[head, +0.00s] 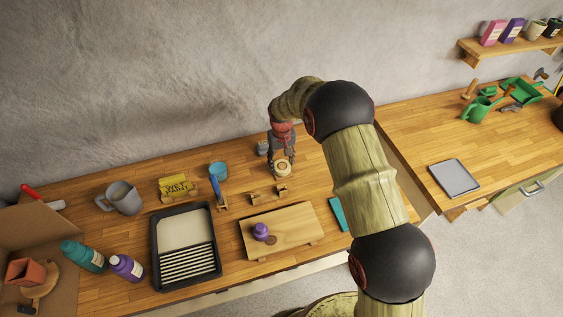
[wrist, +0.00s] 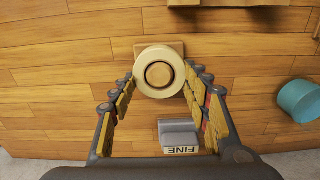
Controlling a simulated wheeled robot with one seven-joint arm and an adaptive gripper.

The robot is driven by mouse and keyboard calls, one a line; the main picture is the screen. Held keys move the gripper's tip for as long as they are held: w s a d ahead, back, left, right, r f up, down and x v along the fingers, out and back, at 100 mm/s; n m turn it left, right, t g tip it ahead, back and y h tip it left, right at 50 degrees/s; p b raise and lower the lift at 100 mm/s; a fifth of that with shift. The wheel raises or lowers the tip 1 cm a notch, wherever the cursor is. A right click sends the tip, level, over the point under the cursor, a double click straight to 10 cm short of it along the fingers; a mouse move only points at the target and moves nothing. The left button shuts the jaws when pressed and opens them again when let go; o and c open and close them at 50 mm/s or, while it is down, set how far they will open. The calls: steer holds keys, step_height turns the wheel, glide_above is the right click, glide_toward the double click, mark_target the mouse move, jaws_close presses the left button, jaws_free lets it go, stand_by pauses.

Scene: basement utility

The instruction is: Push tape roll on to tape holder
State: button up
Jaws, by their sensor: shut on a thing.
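The cream tape roll (wrist: 140,73) is between my gripper's fingertips (wrist: 159,80) in the wrist view, its round face toward the camera. My gripper is shut on it. In the head view the roll (head: 283,168) shows just under my gripper (head: 282,160), toward the back of the bench. A square wooden base, seemingly the tape holder (wrist: 176,47), shows partly behind the roll; the roll covers most of it. A round brown wooden centre shows inside the roll's hole. I cannot tell whether the roll sits around a post or just above it.
A grey block marked FINE (wrist: 180,138) lies close behind my gripper. A small wooden stand (head: 268,195) and a wooden board (head: 283,230) are in front. A black paint tray (head: 157,262) is at left.

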steer(key=shift+f, duration=0.25)
steer(key=o, duration=1.2)
steer(key=shift+o, duration=0.2)
step_height(320, 180, up, 12)
